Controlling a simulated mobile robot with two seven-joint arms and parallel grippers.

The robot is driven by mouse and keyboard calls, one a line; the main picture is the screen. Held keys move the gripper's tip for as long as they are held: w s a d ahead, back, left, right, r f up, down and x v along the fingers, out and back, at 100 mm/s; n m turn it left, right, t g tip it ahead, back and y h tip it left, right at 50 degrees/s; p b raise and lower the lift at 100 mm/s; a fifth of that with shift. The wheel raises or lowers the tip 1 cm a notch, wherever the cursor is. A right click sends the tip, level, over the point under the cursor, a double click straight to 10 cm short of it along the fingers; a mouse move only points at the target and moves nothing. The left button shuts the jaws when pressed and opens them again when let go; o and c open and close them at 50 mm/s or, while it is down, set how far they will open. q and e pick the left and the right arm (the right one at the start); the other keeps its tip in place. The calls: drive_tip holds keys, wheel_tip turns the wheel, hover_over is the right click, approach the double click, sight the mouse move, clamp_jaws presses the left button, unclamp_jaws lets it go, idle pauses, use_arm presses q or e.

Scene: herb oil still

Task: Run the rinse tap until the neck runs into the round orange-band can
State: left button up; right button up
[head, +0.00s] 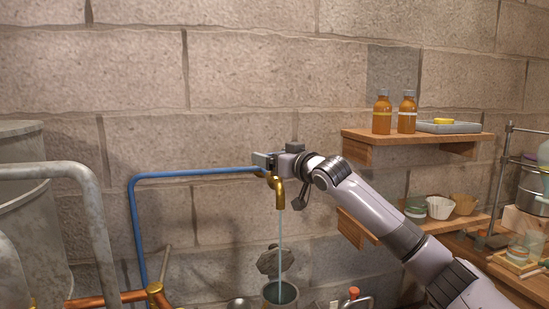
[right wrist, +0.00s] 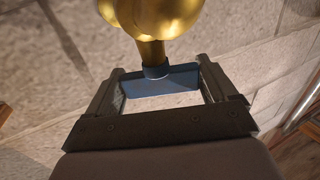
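The brass rinse tap (head: 279,190) hangs at the end of a blue pipe, and a thin stream of water (head: 281,240) falls from its spout. The stream drops into the open mouth of a grey round vessel (head: 280,294) at the bottom edge. Its lower part is cut off, so no orange band shows. My right gripper (head: 268,161) is at the top of the tap. In the right wrist view, its fingers sit at both ends of the blue tap handle (right wrist: 160,82), which spans the gap below the brass stem (right wrist: 152,50). My left gripper is not in view.
A grey lidlike piece (head: 272,261) stands behind the vessel. Large grey pipes (head: 85,190) and a tank (head: 30,230) fill the left. Wall shelves (head: 415,143) with amber bottles (head: 382,112) and bowls (head: 440,207) are at right. A stone wall is close behind.

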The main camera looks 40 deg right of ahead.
drive_tip(key=shift+a+f+h, duration=0.1)
drive_tip(key=shift+a+h, duration=0.05)
drive_tip(key=shift+h, duration=0.35)
drive_tip(key=shift+m+h+b, duration=0.3)
drive_tip(key=shift+m+b, duration=0.05)
drive_tip(key=shift+m, duration=0.15)
drive_tip(key=shift+m+g+h, duration=0.3)
drive_tip(key=shift+m+h, duration=0.2)
drive_tip(key=shift+h, duration=0.2)
drive_tip(key=shift+m+g+h, duration=0.8)
drive_tip(key=shift+m+h, duration=0.5)
drive_tip(key=shift+h, duration=0.6)
drive_tip(key=o, duration=0.8)
drive_tip(key=shift+o, duration=0.2)
